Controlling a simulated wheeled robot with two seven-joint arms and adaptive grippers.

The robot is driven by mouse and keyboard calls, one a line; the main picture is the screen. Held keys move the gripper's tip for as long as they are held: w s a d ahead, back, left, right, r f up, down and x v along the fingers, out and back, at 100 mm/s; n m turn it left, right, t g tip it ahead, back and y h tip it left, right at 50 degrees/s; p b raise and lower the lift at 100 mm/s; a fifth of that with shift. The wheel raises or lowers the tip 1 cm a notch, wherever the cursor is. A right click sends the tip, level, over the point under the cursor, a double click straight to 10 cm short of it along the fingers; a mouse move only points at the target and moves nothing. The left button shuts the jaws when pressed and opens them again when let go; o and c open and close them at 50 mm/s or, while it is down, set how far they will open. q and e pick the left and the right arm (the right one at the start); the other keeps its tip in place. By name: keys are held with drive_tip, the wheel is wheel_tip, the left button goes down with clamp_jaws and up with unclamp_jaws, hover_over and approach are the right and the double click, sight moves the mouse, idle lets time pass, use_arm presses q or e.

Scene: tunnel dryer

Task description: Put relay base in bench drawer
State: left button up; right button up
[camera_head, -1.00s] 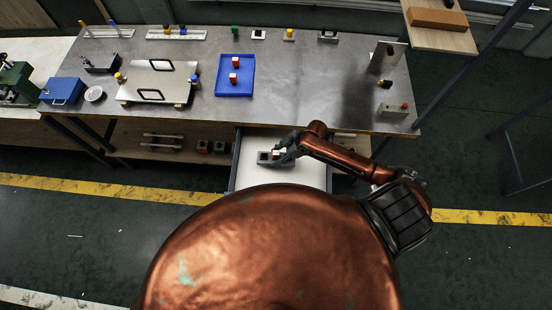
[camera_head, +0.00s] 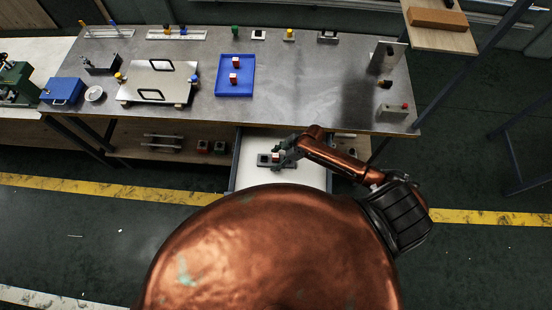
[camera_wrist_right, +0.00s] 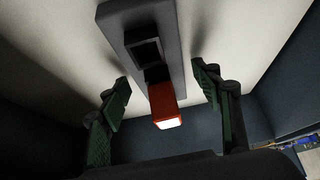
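A small red block with a white end, which I take for the relay base (camera_head: 276,156), stands on a grey holder (camera_head: 263,160) inside the open bench drawer (camera_head: 305,176). In the right wrist view, the red block (camera_wrist_right: 164,104) sits at one end of the grey holder (camera_wrist_right: 133,20), next to an empty square socket. My right gripper (camera_head: 284,153) is down in the drawer at the block. Its two green-padded fingers (camera_wrist_right: 164,88) are apart, one on each side of the block, with gaps visible. My left gripper is not in view.
A blue tray (camera_head: 220,88) with two red-and-white blocks lies on the metal bench (camera_head: 300,90) above the drawer. Dark parts sit on the lower shelf (camera_head: 135,150). The drawer's dark walls surround the gripper closely.

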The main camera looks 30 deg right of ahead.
drive_tip(key=v, duration=1.2)
drive_tip(key=shift+r, duration=0.15)
